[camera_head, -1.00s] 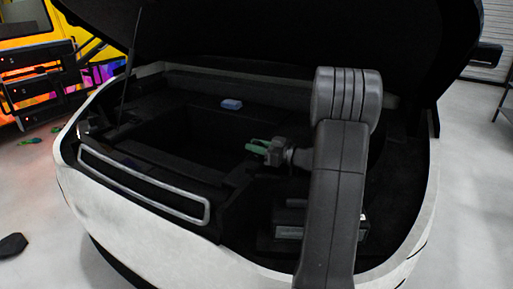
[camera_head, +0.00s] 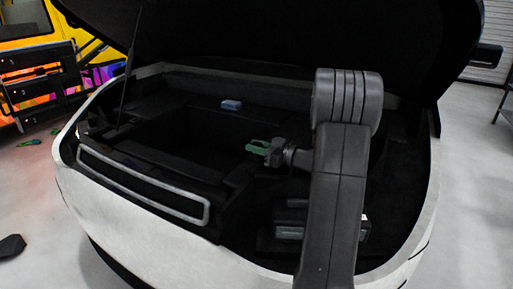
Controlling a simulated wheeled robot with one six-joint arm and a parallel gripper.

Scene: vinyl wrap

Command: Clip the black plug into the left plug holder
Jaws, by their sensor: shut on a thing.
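My gripper (camera_head: 268,148) is inside the open car trunk, right of its middle, reached by my dark grey arm. Green fingers show at its tip, pointing left. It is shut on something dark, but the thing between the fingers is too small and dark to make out. I cannot pick out the black plug or the left plug holder against the black trunk lining. My arm hides part of the trunk's right side.
A silver-framed panel (camera_head: 142,186) runs along the front left edge. A dark box (camera_head: 290,232) sits below my gripper. The raised lid (camera_head: 260,35) hangs overhead.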

